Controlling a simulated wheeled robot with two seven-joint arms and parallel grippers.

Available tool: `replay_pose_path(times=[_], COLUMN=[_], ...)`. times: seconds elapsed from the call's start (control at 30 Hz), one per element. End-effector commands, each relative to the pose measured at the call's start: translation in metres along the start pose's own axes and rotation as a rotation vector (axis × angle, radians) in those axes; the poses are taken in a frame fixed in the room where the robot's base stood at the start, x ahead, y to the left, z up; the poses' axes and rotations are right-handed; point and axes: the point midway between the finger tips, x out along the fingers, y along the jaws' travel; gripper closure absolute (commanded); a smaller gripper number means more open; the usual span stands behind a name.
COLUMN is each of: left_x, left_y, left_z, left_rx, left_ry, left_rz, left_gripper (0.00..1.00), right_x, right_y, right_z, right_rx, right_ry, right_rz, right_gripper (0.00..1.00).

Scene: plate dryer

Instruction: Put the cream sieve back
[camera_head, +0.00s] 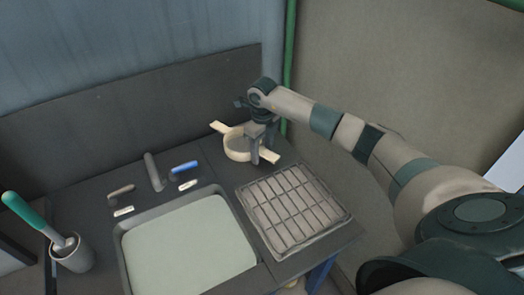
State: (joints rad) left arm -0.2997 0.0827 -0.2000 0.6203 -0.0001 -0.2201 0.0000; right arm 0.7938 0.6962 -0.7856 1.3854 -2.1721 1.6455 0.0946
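The cream sieve (237,146) sits on the dark counter near the back wall, a shallow round bowl with a flat handle at each side. My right gripper (263,155) points down at the sieve's right side, by the right handle. Its two fingers are apart, with a visible gap between them. They overlap the rim and handle in the picture; I cannot tell whether they touch. My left gripper is not in view.
A dish rack grid (292,212) lies in front of the sieve. A sink basin (190,248), a tap (155,172) and blue and brown handles are to the left. A cup (72,253) holds a green-handled brush (30,215). A green pipe (289,50) runs up the wall behind.

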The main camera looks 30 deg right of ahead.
Motion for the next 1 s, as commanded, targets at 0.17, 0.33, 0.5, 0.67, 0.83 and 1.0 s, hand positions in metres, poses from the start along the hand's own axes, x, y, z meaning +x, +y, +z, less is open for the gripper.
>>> replay_pose_path(times=[0.17,0.33,0.5,0.67,0.83,1.0], left_x=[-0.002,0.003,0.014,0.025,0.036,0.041], left_y=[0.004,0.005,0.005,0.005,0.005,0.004], left_z=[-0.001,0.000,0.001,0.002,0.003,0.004], left_rx=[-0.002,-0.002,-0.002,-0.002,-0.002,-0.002], left_ry=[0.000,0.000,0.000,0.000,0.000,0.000], left_rz=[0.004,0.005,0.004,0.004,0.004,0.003], left_gripper=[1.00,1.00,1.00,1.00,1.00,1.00], right_x=[-0.003,-0.011,-0.035,-0.064,-0.094,-0.115], right_y=[0.000,0.000,-0.001,-0.001,0.000,0.000], right_z=[0.000,0.001,0.001,0.001,0.001,0.001], right_rx=[0.000,-0.001,-0.001,-0.001,-0.001,-0.001], right_ry=[0.000,-0.003,-0.004,-0.005,-0.004,-0.003], right_rz=[0.000,-0.001,-0.002,-0.002,-0.002,0.000], right_gripper=[0.52,0.52,0.52,0.52,0.52,0.52])
